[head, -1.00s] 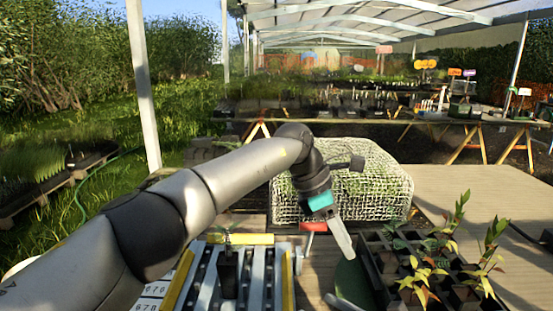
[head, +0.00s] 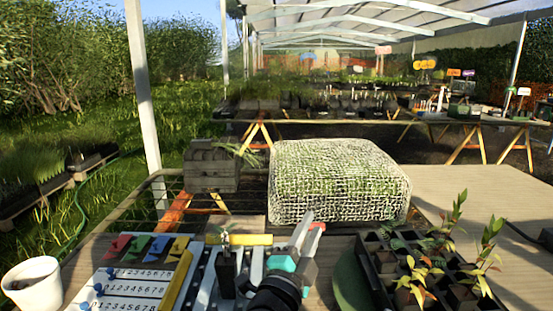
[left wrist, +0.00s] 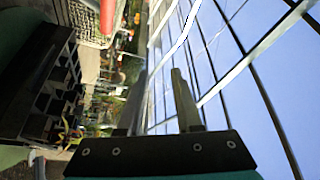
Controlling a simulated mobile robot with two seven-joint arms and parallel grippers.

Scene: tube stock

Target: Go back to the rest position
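My left gripper (head: 308,222) is at the bottom centre of the head view, with its fingers pointing up and away. Its dark wrist comes in from the bottom edge. In the left wrist view the two fingers (left wrist: 160,98) stand apart with nothing between them, so it is open and empty. It is in front of the mesh-covered crate (head: 340,182) and beside the slatted rack (head: 262,262). My right gripper is not in view.
A black seedling tray (head: 372,262) stands right of the gripper. A dark upright holder (head: 226,272) stands at the rack. A numbered board (head: 128,290) and white cup (head: 32,285) are at left. The tabletop (head: 475,185) at right is largely bare.

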